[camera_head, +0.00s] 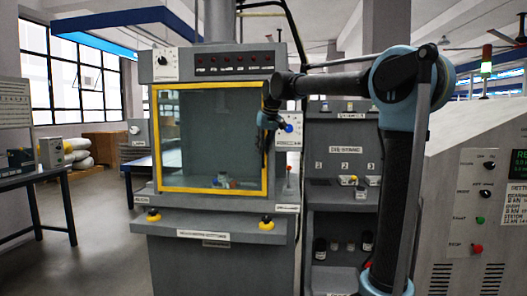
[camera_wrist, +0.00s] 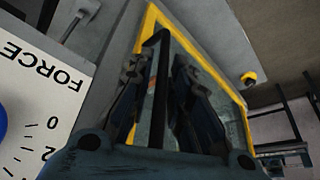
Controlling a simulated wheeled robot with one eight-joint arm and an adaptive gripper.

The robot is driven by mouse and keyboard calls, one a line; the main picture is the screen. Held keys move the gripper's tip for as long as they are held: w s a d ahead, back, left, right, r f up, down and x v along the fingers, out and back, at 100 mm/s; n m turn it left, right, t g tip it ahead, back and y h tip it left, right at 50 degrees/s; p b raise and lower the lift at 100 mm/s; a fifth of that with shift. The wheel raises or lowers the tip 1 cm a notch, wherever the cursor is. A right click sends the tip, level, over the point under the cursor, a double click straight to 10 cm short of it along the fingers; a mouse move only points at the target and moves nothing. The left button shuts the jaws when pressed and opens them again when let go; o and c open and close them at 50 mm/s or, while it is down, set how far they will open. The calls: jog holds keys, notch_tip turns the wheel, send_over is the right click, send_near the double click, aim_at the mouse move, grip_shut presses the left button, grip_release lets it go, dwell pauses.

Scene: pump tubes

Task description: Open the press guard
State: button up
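The press guard (camera_head: 205,125) is a clear panel in a yellow frame on the front of the grey press. It looks closed over the press opening. My gripper (camera_head: 266,121) is at its right edge. In the wrist view, the guard's yellow frame (camera_wrist: 205,62) runs behind my gripper (camera_wrist: 160,78). A dark upright bar (camera_wrist: 157,100), which looks like the guard's handle, stands between my two fingers. The fingers are apart, with a visible gap beside the bar. I cannot tell whether either finger touches it.
Small items (camera_head: 223,181) are behind the guard. A blue knob (camera_head: 288,128) on a white FORCE panel (camera_wrist: 45,80) is close beside my gripper. A grey shelf unit (camera_head: 340,140) stands right of the press.

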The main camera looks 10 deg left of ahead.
jog(key=shift+w+f, duration=0.1)
jog(key=shift+f, duration=0.2)
grip_shut()
